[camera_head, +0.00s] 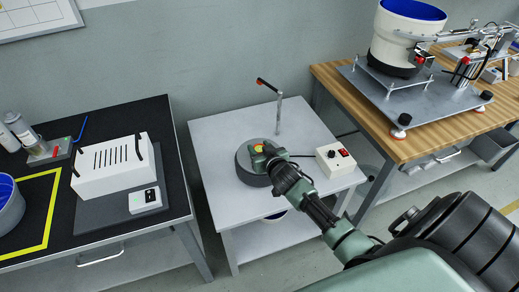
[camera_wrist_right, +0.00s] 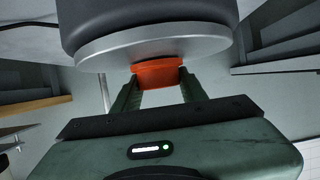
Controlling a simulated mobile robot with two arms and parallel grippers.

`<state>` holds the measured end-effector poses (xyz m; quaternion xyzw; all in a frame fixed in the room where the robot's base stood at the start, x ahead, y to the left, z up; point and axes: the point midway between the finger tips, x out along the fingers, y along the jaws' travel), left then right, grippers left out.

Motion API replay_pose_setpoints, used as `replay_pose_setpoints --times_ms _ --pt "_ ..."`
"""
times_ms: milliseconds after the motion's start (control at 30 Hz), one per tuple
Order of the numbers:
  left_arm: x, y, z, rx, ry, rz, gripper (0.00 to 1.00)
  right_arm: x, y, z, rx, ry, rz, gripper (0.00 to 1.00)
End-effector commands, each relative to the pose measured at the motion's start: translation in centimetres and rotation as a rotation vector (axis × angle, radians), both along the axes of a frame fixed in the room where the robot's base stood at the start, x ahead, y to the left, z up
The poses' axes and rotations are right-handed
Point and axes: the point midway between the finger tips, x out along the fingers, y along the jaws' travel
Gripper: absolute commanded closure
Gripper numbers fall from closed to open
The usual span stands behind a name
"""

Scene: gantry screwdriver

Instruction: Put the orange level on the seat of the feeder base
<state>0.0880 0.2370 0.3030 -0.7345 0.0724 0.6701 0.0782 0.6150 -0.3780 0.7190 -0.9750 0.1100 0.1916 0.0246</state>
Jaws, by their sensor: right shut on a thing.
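The feeder base (camera_head: 246,176) is a dark round drum on the small grey table in the head view. In the right wrist view its dark body and pale metal disc (camera_wrist_right: 200,45) fill the top. My right gripper (camera_head: 262,154) is over the base in the head view, its fingers shut on the orange level (camera_wrist_right: 158,74). In the right wrist view the level is between the fingertips, right at the disc's rim. I cannot tell whether it touches the disc. In the head view the gripper mostly hides it. My left gripper is not in view.
A thin metal post (camera_head: 279,113) with a red-tipped arm stands behind the base. A white control box (camera_head: 334,160) stands right of it. A black bench (camera_head: 100,235) is at left, and a wooden table (camera_head: 345,88) with a bowl feeder (camera_head: 392,50) is at right.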

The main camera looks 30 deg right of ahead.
Motion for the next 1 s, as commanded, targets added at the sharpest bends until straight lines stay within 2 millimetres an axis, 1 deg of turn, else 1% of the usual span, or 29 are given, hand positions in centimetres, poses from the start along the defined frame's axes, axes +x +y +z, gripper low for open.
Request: replay_pose_setpoints --times_ms 233,367,400,467,733,833,933,1000 --pt "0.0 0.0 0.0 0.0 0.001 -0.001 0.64 0.1 0.0 0.0 0.001 -0.003 0.001 1.0" --pt "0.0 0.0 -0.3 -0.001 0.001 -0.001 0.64 0.0 0.0 -0.4 0.0 -0.002 0.0 1.0" --pt "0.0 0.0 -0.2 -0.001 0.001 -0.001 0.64 0.0 0.0 -0.4 0.0 -0.002 0.0 0.52" --pt "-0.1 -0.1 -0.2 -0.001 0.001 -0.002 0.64 0.0 0.0 -0.3 0.0 -0.002 0.0 0.36" --pt "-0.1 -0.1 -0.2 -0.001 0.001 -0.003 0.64 0.0 0.0 -0.3 0.0 -0.001 0.0 0.36" --pt "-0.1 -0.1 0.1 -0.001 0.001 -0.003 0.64 0.0 0.0 0.1 -0.001 -0.002 0.0 0.36" --pt "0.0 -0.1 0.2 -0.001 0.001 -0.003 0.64 -1.0 0.2 0.3 0.0 0.001 0.0 0.36" --pt "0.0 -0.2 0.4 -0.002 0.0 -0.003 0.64 -2.1 0.5 0.8 0.0 0.0 0.001 0.36"
